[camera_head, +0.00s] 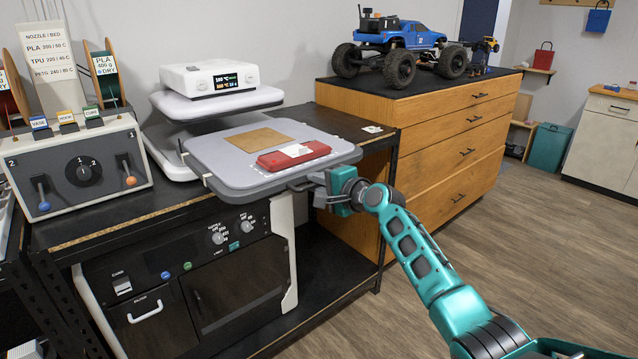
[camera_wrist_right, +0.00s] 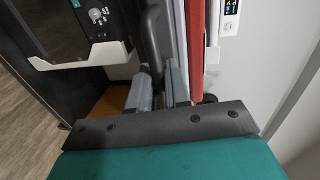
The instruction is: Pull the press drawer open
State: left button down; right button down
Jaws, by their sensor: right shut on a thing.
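The white press (camera_head: 208,78) stands on the dark bench, with a lit display on its front. Its grey drawer (camera_head: 220,160) sticks out from under the press head, towards me and the bench's front edge. My right gripper (camera_head: 314,189) is at the drawer's front edge, shut on the dark drawer handle. In the right wrist view the handle (camera_wrist_right: 152,35) runs between the fingers (camera_wrist_right: 158,86). My left gripper is not in view.
A control box (camera_head: 75,165) with a knob and levers stands left of the press. A black oven unit (camera_head: 190,285) is below the drawer. A wooden drawer cabinet (camera_head: 455,135) carrying a blue crawler truck (camera_head: 397,45) stands right of the bench. The floor in front is clear.

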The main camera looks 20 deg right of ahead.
jog(key=c, duration=1.3)
grip_release()
jog(key=p+v, duration=0.1)
jog(key=v, duration=1.2)
jog(key=shift+p, duration=0.35)
